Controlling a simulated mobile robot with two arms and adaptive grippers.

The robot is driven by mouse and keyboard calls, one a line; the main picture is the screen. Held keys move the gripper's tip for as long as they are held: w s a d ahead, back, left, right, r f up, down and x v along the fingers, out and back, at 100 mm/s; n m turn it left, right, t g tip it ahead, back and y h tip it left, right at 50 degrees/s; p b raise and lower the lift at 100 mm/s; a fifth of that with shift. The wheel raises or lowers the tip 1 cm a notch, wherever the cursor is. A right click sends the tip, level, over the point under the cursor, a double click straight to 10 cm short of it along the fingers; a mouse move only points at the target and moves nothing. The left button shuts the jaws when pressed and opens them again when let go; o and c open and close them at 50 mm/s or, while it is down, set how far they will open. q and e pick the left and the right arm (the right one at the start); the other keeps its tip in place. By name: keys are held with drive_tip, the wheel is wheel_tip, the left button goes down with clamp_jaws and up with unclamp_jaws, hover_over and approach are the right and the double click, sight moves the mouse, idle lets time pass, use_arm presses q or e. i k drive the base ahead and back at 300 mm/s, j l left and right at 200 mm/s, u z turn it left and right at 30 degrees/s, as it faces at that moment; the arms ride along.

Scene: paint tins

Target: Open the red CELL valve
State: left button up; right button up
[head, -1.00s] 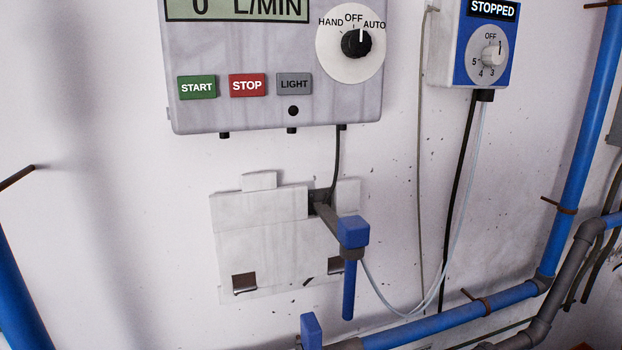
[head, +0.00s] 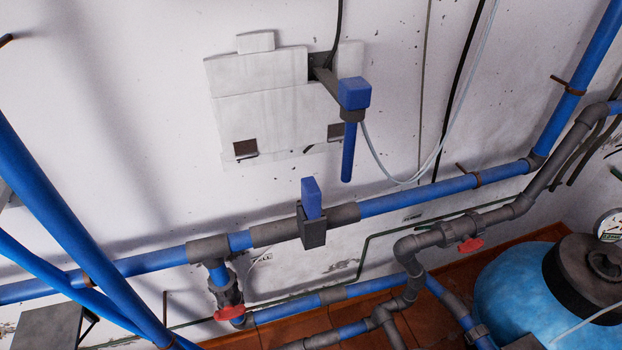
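A red valve handle (head: 229,312) sits at lower left on a grey valve body, on a short pipe dropping from the upper blue pipe. A small white tag (head: 262,257) hangs beside it; its lettering looks like CELL but is too small to read surely. I cannot tell from this angle whether either valve is open or closed. Neither of my grippers is in view.
A blue pipe (head: 430,195) runs across the wall, with a blue-topped sensor (head: 311,198) on it. Slanting blue pipes (head: 50,195) cross at left, in front of the wall. A blue tank (head: 515,285) stands at lower right. The floor (head: 340,318) is orange tile.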

sight(231, 312)
drive_tip(key=u, duration=0.85)
